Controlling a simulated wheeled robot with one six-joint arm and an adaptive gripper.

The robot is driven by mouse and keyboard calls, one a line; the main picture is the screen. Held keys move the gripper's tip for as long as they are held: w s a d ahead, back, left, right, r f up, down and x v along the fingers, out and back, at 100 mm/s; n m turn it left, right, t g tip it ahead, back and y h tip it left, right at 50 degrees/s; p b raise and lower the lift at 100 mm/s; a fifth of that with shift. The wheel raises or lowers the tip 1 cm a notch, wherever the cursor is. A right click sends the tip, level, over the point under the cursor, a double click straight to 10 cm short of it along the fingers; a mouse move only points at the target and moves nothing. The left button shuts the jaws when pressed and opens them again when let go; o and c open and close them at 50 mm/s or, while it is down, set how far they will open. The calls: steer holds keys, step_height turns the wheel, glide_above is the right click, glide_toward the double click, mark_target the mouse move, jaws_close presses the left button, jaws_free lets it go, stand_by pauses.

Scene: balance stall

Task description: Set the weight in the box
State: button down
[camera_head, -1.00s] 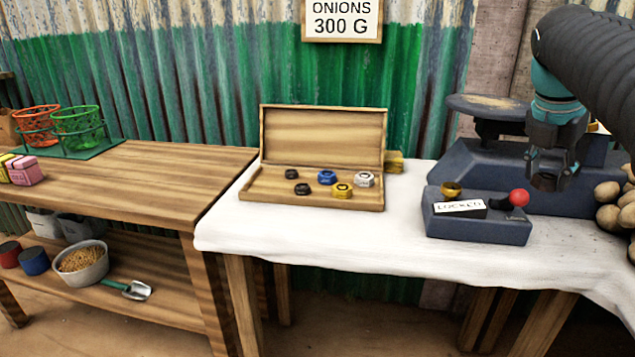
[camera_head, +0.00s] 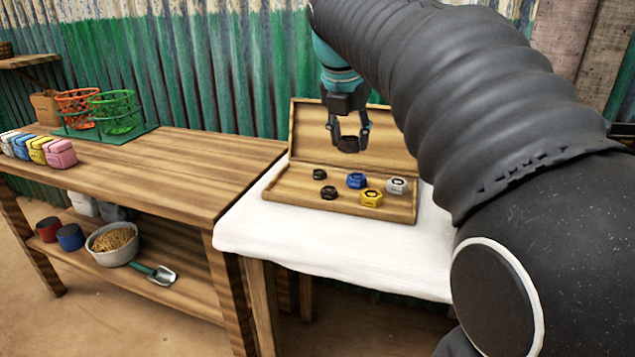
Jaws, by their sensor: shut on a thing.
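The wooden box (camera_head: 297,135) stands open on the white cloth, its lid upright at the back. In its tray sit several hexagonal weights: black (camera_head: 319,173), blue (camera_head: 356,180), grey (camera_head: 397,186), yellow (camera_head: 371,198) and a second black one (camera_head: 328,192). My gripper (camera_head: 349,140) hangs above the back of the tray, in front of the lid. It is shut on a small dark weight (camera_head: 348,145), mostly hidden between the fingers. The held weight appears clear of the tray.
My arm covers the right side of the view and hides the scale. A wooden table (camera_head: 170,168) on the left holds baskets (camera_head: 114,112) and coloured packets (camera_head: 60,153). White cloth (camera_head: 300,232) is bare in front of the box.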

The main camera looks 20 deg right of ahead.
steer(key=shift+s+a+n, duration=0.15)
steer(key=shift+a+n, duration=0.05)
steer(key=shift+a, duration=0.3)
steer(key=shift+s+a+n, duration=0.15)
steer(key=shift+a+n, duration=0.05)
steer(key=shift+a, duration=0.3)
glide_above(293, 187)
steer(key=s, duration=0.1)
steer(key=f, duration=0.6)
steer(key=shift+s+a+f+b, duration=0.15)
steer(key=shift+a+f+b, duration=0.15)
steer(key=shift+a, duration=0.1)
steer(key=shift+f+b, duration=0.45)
steer(key=shift+f, duration=1.55)
steer(key=shift+f, duration=0.1)
steer(key=c, duration=0.9)
jaws_free()
steer(key=shift+c, duration=0.2)
steer(key=p+v, duration=0.2)
steer(key=v, duration=1)
steer(key=shift+s+d, duration=0.15)
